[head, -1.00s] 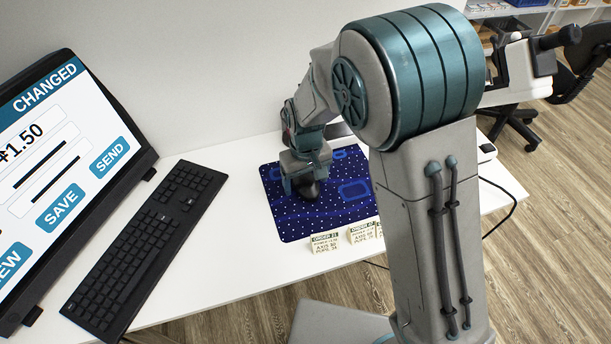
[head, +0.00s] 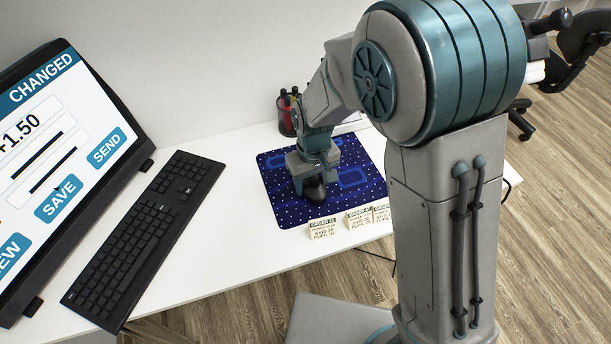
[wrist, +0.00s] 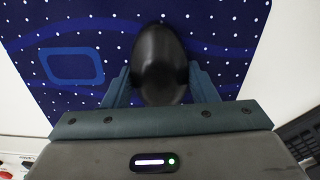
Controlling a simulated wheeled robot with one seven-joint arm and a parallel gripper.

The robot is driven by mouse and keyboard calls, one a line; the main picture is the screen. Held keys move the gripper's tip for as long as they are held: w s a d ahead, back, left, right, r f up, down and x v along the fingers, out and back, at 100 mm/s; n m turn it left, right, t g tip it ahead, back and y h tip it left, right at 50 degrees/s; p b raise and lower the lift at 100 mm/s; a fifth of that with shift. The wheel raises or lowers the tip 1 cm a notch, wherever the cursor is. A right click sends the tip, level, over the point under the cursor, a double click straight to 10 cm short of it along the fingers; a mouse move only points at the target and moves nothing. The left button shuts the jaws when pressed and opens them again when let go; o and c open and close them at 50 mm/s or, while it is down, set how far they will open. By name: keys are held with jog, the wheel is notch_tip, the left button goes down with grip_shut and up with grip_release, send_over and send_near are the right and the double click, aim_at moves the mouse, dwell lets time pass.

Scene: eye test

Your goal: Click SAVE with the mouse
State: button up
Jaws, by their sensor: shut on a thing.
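The black mouse (head: 315,190) lies on the dark blue dotted mat (head: 281,211) in the head view. My gripper (head: 311,182) is shut on it, with the fingers at its two sides. In the wrist view the mouse (wrist: 158,60) sits between the teal fingers of my gripper (wrist: 160,88). The monitor (head: 70,120) at the left shows a blue SAVE button (head: 59,199), with SEND (head: 107,146) above right. A tiny dark mark at the upper part of SAVE looks like the pointer. The screen reads CHANGED at the top. The mouse buttons cannot be made out.
A black keyboard (head: 150,235) lies between monitor and mat. Several small order cards (head: 323,229) stand at the mat's front edge. A pen cup (head: 287,115) stands behind the mat. Bare white desk (head: 225,215) lies between keyboard and mat.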

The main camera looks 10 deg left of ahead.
aim_at(313, 184)
jog(key=shift+s+d, duration=0.25)
jog(key=shift+s, duration=0.15)
jog(key=o, duration=1.1)
jog(key=shift+r, duration=0.1)
notch_tip(313, 184, up, 14)
jog(key=p, duration=0.1)
jog(key=shift+f, duration=0.2)
jog(key=s+d+r+m+t+p, duration=0.1)
jog(key=s+d+r+m+p, duration=0.2)
jog(key=d, duration=0.8)
jog(key=s+d+r+m+t+p, duration=0.1)
jog(key=s+d+r+m+p, duration=0.2)
jog(key=d, duration=0.9)
jog(key=s+r+m, duration=0.1)
jog(key=s+r, duration=0.2)
jog(key=s, duration=0.2)
jog(key=shift+s+r+m+t, duration=0.2)
jog(key=shift+r+m+t, duration=0.1)
jog(key=shift+t, duration=0.1)
